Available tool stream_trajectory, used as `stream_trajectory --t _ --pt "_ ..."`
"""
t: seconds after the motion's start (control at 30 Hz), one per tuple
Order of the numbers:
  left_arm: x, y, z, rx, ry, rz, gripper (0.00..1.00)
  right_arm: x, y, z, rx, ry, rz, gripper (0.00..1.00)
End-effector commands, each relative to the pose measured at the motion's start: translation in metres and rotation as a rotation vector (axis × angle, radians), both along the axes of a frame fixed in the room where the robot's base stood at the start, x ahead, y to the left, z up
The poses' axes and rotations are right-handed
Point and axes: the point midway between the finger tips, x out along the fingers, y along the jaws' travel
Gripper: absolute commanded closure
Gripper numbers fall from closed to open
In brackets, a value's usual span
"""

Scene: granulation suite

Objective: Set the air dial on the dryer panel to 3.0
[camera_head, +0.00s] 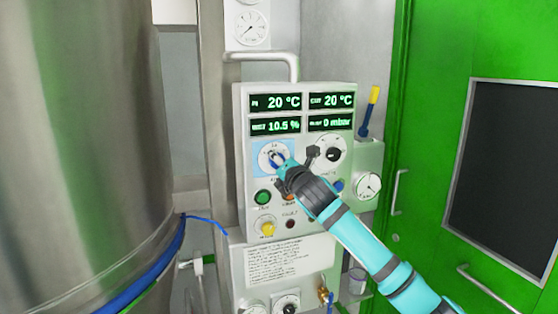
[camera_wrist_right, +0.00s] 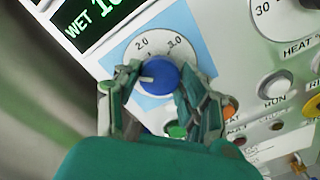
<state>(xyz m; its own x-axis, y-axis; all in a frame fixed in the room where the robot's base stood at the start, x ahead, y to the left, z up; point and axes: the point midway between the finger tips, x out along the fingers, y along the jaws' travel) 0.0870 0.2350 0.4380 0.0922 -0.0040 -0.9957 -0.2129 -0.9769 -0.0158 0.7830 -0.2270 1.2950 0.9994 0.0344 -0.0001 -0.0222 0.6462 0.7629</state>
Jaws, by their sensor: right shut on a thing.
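The air dial (camera_head: 273,147) is a round white scale on a light blue square at the left of the dryer panel (camera_head: 242,190). In the right wrist view its blue knob (camera_wrist_right: 158,86) sits below the 2.0 and 3.0 marks of the scale (camera_wrist_right: 158,43). My right gripper (camera_wrist_right: 148,86), also in the head view (camera_head: 279,162), is shut on the knob, one finger on each side. The fingers hide the lower scale. My left gripper is not in view.
A second dial (camera_head: 331,152), the heat dial, is just right of my gripper. Green digital displays (camera_head: 275,102) sit above, push buttons (camera_head: 262,197) below. A large steel vessel (camera_head: 80,150) stands left and a green door (camera_head: 437,100) right.

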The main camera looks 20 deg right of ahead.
Motion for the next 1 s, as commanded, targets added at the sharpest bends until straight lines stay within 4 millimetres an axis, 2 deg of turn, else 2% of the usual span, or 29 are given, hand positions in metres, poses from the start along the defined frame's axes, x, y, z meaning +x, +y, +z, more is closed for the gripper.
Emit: stream_trajectory --t 0.3,1.0 --pt "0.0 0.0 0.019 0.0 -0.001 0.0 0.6 0.0 0.0 0.0 0.295 0.014 0.0 0.91" --pt "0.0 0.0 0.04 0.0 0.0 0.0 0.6 0.0 0.0 -0.003 0.961 0.038 -0.002 0.91"
